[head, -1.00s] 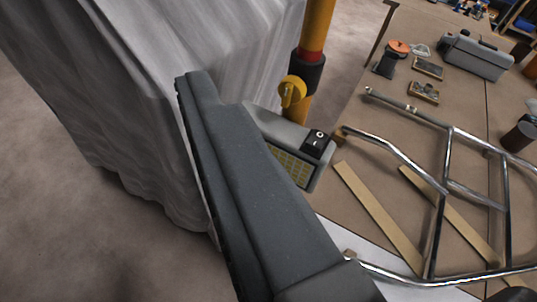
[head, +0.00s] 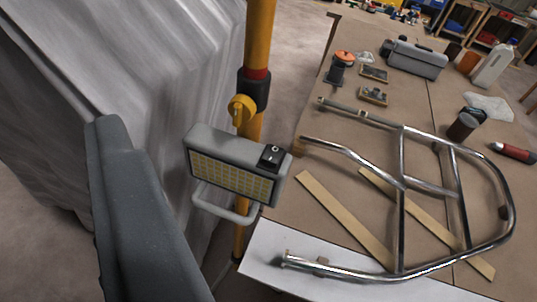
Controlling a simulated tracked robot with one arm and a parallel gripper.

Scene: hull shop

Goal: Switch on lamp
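The lamp (head: 235,165) is a grey box with a yellow LED panel on its front and a wire handle below. It is fixed to a yellow pole (head: 258,40) by a dark clamp with a yellow knob (head: 242,109). A black rocker switch (head: 271,156), marked O and I, sits on the lamp's top right end. The panel looks unlit. My gripper (head: 105,125) shows as a dark grey form at the left, left of the lamp and apart from it. Only one long dark piece shows, so its opening cannot be judged.
A table (head: 460,110) stands at the right. It carries a bent metal tube frame (head: 402,215), wooden strips (head: 345,218), a grey toolbox (head: 415,58), a dark jar (head: 463,125) and a red-and-grey tool (head: 514,152). A whitish draped sheet (head: 150,60) hangs at the left behind my gripper.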

